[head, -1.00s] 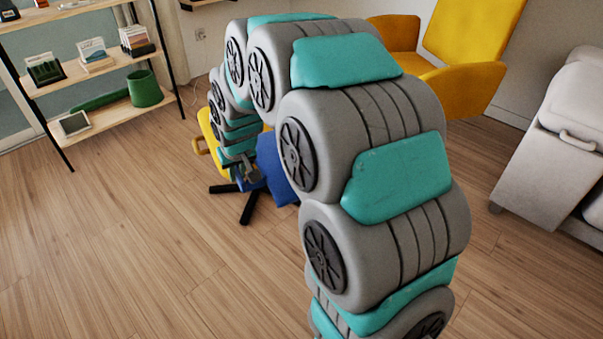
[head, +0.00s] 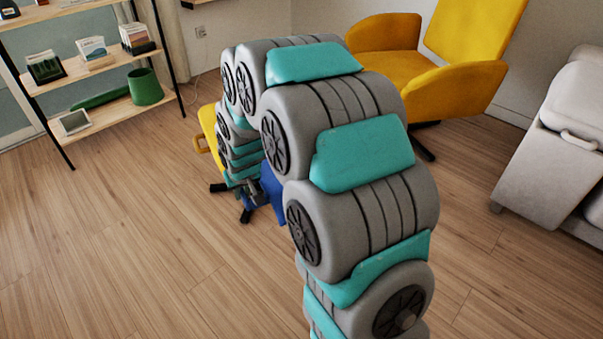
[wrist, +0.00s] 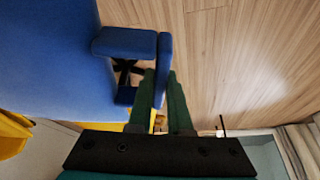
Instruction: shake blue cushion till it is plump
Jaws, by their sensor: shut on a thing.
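The blue cushion (head: 275,197) shows in the head view just left of my arm, low over the floor and partly hidden by the arm. In the wrist view the cushion (wrist: 45,60) fills the left side, with a blue loop like a handle standing out from it. My gripper (wrist: 160,78) is shut on the upright blue strip of that loop, with one dark green finger on each side. In the head view my gripper (head: 258,192) is small beside the cushion. Whether the cushion touches the floor cannot be told.
A yellow armchair (head: 385,72) stands behind my arm. A shelf unit (head: 105,115) is at left, a pale padded seat (head: 560,140) at right. The wooden floor at front left is clear.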

